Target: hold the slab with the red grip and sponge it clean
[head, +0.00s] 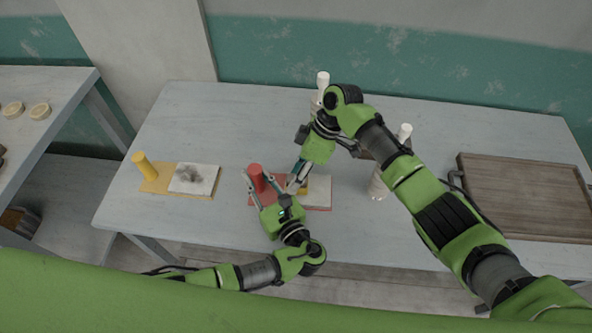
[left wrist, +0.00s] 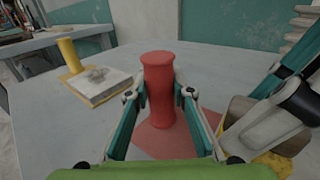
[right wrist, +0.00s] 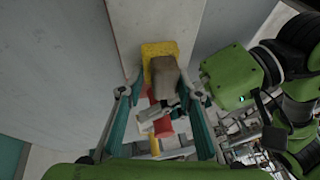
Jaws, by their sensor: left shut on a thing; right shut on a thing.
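The red grip (head: 257,177) stands upright on a flat red board (head: 322,208), with a pale slab (head: 320,188) beside it. My left gripper (left wrist: 159,94) is around the red grip and shut on it. My right gripper (head: 296,181) is over the slab's left part, shut on a sponge with a grey-brown block on top (right wrist: 163,77) and a yellow underside (right wrist: 160,48). The sponge also shows at the right of the left wrist view (left wrist: 272,163). It hides part of the slab; I cannot tell whether it touches it.
A yellow grip (head: 145,166) stands on a yellow board with a dark-smudged slab (head: 196,178) to the left. A rimmed wooden tray (head: 525,192) lies at the right. A white post (head: 322,80) rises behind my right arm. The table's front left is clear.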

